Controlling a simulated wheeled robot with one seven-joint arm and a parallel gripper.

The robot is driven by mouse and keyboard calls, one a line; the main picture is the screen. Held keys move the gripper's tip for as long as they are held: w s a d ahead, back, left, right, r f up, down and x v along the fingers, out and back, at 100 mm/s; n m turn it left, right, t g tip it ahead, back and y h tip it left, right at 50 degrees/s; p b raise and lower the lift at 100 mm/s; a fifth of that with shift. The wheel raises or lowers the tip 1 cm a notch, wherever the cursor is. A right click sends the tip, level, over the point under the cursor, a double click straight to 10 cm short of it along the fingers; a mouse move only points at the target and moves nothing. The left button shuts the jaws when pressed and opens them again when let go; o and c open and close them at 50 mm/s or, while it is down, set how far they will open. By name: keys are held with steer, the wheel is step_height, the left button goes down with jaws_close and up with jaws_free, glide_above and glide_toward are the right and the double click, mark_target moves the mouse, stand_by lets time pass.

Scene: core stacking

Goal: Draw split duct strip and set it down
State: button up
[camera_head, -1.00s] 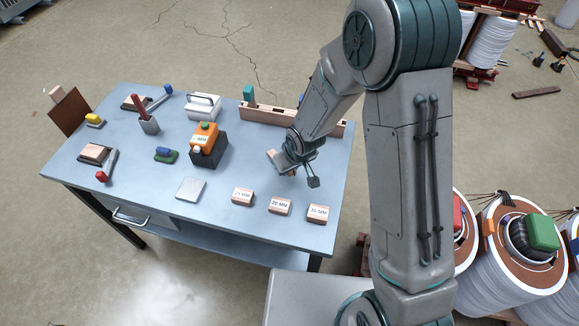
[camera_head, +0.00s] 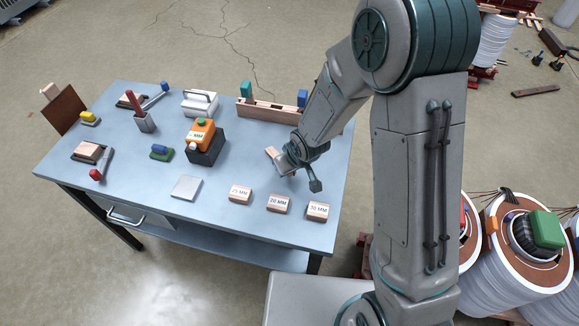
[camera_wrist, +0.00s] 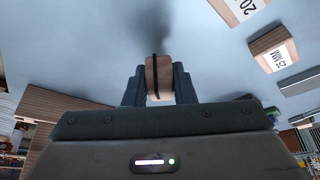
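A short light-wood strip (camera_wrist: 160,78) with a dark line along it sits between the two fingers of my gripper (camera_wrist: 159,88) in the wrist view. Both fingers appear to press on its sides. In the head view the strip (camera_head: 274,155) sticks out to the upper left of my gripper (camera_head: 284,160), over the right part of the table. Its far end and any gap to the table are hard to judge. A long slotted wooden holder (camera_head: 265,112) lies along the back right of the table, partly hidden by my arm.
Blocks marked 25 MM (camera_head: 240,194), 20 MM (camera_head: 278,204) and 30 MM (camera_head: 317,211) line the front right of the blue table (camera_head: 220,229). A grey plate (camera_head: 186,187) lies left of them. An orange device (camera_head: 201,135) stands mid-table. Bare tabletop surrounds the gripper.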

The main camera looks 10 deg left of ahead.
mark_target(293, 174)
steer(key=shift+f, duration=0.1)
stand_by(0.3)
steer(key=shift+s+d+f+b, duration=0.15)
steer(key=shift+s+f+b, duration=0.05)
steer(key=shift+f+b, duration=0.55)
steer(key=shift+s+d+f+b, duration=0.1)
steer(key=shift+s+f+b, duration=0.1)
steer(key=shift+f+b, duration=0.55)
steer(key=o, duration=0.7)
steer(key=shift+c, duration=0.2)
steer(key=shift+r, duration=0.1)
steer(key=p+v, duration=0.5)
steer(key=v, duration=0.9)
